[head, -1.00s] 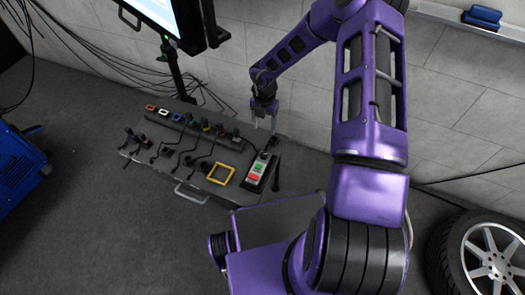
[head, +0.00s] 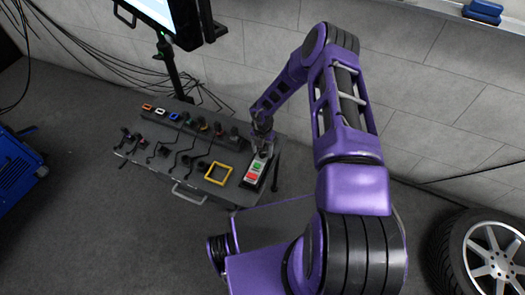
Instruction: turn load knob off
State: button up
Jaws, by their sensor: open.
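The control box (head: 254,182) at the right end of the grey bench panel has a green button (head: 257,166) and a red button (head: 252,177). My gripper (head: 262,149) points down over the far end of this box, just beyond the green button. It hides that end of the box. I cannot make out a load knob for certain, nor whether the gripper touches anything. The fingers are small and dark here, apart with nothing seen held between them.
Several coloured sockets and black cables lie on the panel left of the box. A yellow square frame (head: 218,173) lies nearby. A monitor (head: 168,20) stands behind at the left. A wheel (head: 487,255) is at the far right, a blue machine (head: 18,172) at far left.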

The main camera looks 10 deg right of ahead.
jog(key=shift+c, duration=0.2)
grip_shut()
